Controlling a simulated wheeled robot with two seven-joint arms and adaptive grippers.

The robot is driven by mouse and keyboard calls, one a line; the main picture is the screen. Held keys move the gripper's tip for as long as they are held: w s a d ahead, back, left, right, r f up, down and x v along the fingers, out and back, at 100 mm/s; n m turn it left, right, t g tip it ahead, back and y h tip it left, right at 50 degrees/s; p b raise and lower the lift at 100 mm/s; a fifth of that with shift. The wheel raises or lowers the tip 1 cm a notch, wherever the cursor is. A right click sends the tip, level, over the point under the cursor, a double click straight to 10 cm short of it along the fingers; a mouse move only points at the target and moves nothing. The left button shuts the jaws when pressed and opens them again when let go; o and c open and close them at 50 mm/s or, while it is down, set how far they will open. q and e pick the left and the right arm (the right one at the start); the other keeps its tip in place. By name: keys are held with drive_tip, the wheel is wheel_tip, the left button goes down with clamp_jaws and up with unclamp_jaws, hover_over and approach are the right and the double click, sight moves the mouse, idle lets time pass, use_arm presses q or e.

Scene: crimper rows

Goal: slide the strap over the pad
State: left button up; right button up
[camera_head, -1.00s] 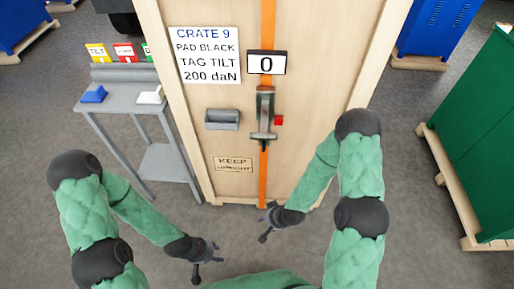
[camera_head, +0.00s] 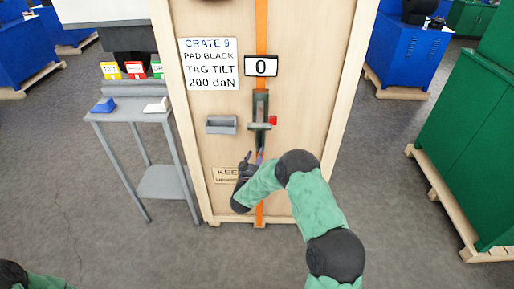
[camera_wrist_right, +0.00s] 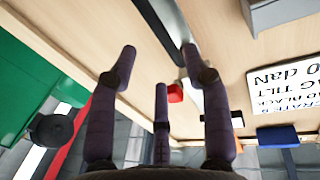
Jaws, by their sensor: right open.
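The orange strap (camera_head: 261,32) runs vertically down the front of the wooden crate, behind the "0" display and through a grey tensioner (camera_head: 260,112) with a red tab (camera_head: 273,120). My right gripper (camera_head: 255,157) is open, just below the tensioner and in front of the strap, hiding part of it. In the right wrist view its spread fingers (camera_wrist_right: 160,68) hold nothing; the red tab (camera_wrist_right: 175,93) and the dark tensioner bar (camera_wrist_right: 163,22) show beyond them. I cannot make out a pad by the strap. Of my left arm only a piece shows at the lower left corner.
A grey tray (camera_head: 221,124) sticks out from the crate front (camera_head: 300,70), left of the strap. A grey side table (camera_head: 130,117) with a blue block (camera_head: 103,105), a white block (camera_head: 157,105) and coloured cards stands left. Green cabinets (camera_head: 465,150) stand right.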

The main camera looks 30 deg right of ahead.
drive_tip(key=b+x, duration=0.2)
drive_tip(key=x, duration=0.6)
drive_tip(key=shift+w+d, duration=0.2)
clamp_jaws()
